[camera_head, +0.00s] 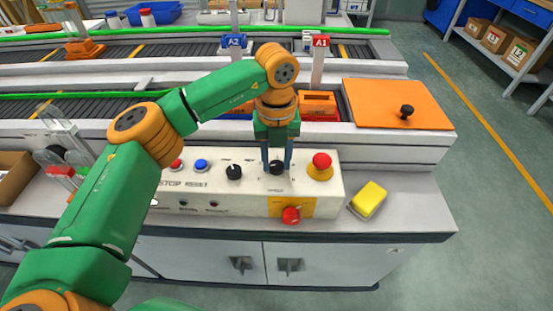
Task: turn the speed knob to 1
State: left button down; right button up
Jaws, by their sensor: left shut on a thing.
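My left arm reaches in from the left, and its gripper (277,164) points down at the control panel (330,185). The gripper is shut on the black speed knob (277,168), with a finger at each side of it. The knob's pointer and the scale around it are too small and partly covered, so its setting cannot be read. Another black knob (234,172) sits to the left of it on the same panel. My right gripper is not in view.
A red mushroom button (321,161) on a yellow base stands just right of the gripper. Blue (201,164) and red buttons are at the left. A red knob (291,215) is on the panel front. A yellow block (369,199) lies on the counter at the right. Conveyors run behind.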

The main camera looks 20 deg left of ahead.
aim_at(276, 164)
pick_arm(q)
jog(key=shift+n, duration=1.6)
jog(key=shift+c, duration=2.2)
grip_release()
notch_tip(276, 164, up, 7)
jog(key=shift+r, duration=0.1)
